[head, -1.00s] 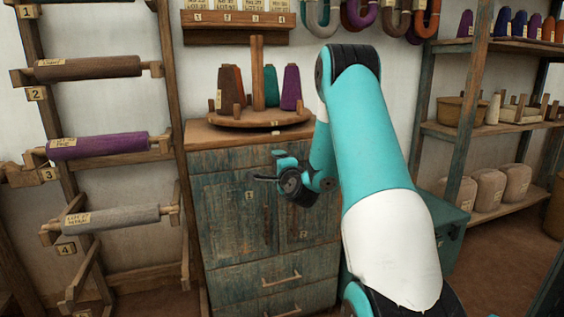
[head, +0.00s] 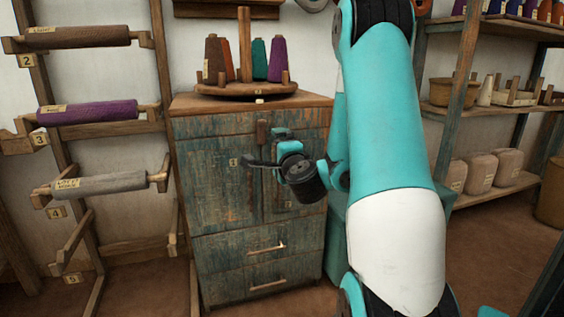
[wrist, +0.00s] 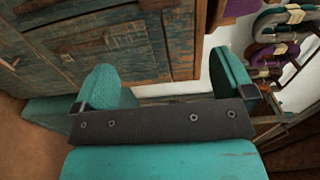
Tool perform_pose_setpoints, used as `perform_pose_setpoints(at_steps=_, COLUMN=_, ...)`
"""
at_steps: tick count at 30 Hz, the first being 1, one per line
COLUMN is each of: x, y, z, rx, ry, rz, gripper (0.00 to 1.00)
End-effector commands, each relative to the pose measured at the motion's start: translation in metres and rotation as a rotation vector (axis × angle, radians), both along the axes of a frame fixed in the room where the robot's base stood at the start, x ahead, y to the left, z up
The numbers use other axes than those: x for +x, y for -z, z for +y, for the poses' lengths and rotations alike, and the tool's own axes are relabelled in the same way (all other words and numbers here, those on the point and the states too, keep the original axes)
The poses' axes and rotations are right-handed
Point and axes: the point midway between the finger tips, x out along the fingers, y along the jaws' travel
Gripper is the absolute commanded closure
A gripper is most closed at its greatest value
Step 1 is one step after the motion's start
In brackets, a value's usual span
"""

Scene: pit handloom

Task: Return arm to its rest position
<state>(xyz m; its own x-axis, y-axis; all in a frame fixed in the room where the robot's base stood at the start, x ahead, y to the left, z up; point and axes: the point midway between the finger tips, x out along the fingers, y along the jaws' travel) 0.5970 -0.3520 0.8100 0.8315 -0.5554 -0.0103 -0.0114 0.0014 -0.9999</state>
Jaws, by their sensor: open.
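My gripper (head: 268,150) is in front of the upper doors of the worn blue-green cabinet (head: 225,255), seen in the head view. My arm folds down to it from the upper right. In the wrist view my gripper (wrist: 165,88) shows its two teal fingers spread wide apart with nothing between them. The cabinet also shows in the wrist view (wrist: 75,50), at upper left. I cannot tell the exact gap between the fingers and the cabinet doors.
A round wooden stand (head: 245,90) with several yarn cones stands on the cabinet. A rack at left holds a purple roll (head: 90,112) and a grey roll (head: 100,184). Shelves with sacks (head: 482,174) stand at right. A teal box (head: 338,225) sits beside the cabinet.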

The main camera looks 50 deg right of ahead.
Motion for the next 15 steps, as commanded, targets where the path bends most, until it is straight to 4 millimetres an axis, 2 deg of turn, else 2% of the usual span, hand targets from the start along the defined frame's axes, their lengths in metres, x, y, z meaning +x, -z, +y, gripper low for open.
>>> perform_pose_setpoints(at_steps=15, x=-0.0010, y=-0.0065, z=0.0109, rx=-0.012, ry=-0.012, rz=-0.010, gripper=0.00)
